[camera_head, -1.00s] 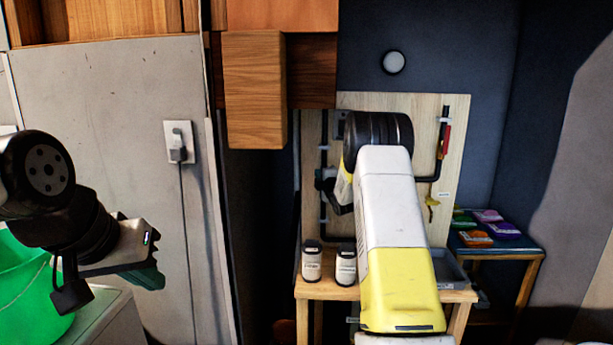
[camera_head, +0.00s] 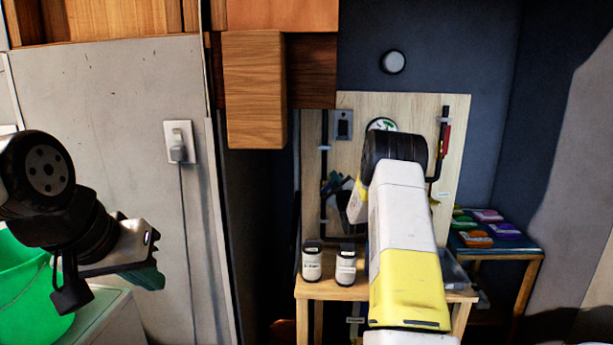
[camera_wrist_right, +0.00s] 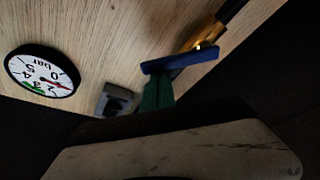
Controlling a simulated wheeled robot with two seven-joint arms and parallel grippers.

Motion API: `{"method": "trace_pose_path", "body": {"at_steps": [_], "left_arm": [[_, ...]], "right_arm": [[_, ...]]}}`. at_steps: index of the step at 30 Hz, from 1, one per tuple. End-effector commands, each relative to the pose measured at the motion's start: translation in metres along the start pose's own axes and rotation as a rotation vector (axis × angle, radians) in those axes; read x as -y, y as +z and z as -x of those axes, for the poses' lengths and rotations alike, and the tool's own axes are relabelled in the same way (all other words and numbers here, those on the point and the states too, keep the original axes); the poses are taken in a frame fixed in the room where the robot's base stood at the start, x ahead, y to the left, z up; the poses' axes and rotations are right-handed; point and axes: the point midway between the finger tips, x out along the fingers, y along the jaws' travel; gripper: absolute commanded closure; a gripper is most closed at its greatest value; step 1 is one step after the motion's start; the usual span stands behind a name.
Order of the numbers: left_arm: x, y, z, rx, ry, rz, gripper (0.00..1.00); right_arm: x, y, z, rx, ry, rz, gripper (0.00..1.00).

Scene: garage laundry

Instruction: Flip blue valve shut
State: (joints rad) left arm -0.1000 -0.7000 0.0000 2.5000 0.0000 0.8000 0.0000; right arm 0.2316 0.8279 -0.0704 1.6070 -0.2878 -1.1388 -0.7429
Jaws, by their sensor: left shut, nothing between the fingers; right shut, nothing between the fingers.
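The blue valve handle (camera_wrist_right: 190,61) shows in the right wrist view as a flat bar in front of a brass valve body (camera_wrist_right: 207,40) on a black pipe. The bar lies at an angle to the pipe. My right gripper's green fingertips (camera_wrist_right: 158,92) are shut and empty, right at the handle's left part; I cannot tell whether they touch. In the head view my right gripper (camera_head: 332,184) is at the left pipe on the wooden board, and the handle is hard to make out there. My left gripper (camera_head: 150,277) is shut and empty at the left.
The wooden board (camera_head: 455,170) carries a gauge (camera_wrist_right: 42,72), a grey outlet (camera_head: 343,125) and a red handle (camera_head: 445,139) on the right pipe. Two labelled containers (camera_head: 312,262) (camera_head: 346,266) stand on the small table below. A green bucket (camera_head: 25,290) is near my left arm.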

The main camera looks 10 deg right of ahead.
Motion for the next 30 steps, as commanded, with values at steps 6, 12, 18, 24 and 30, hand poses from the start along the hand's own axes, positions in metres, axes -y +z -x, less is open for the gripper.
{"method": "trace_pose_path", "body": {"at_steps": [6,12,18,24,30], "left_arm": [[0.0,0.0,0.0,0.0,0.0,0.0,1.0],[0.0,0.0,0.0,0.0,0.0,0.0,1.0],[0.0,0.0,0.0,0.0,0.0,0.0,1.0],[0.0,0.0,0.0,0.0,0.0,0.0,1.0],[0.0,0.0,0.0,0.0,0.0,0.0,1.0]], "right_arm": [[-0.001,0.016,0.005,0.002,0.068,-0.194,1.0],[0.0,0.029,0.01,0.002,0.13,-0.372,1.0],[0.001,0.036,0.013,-0.001,0.171,-0.488,1.0],[0.0,0.035,0.012,-0.001,0.17,-0.485,1.0],[-0.014,0.021,0.0,-0.005,0.172,-0.485,1.0]]}}
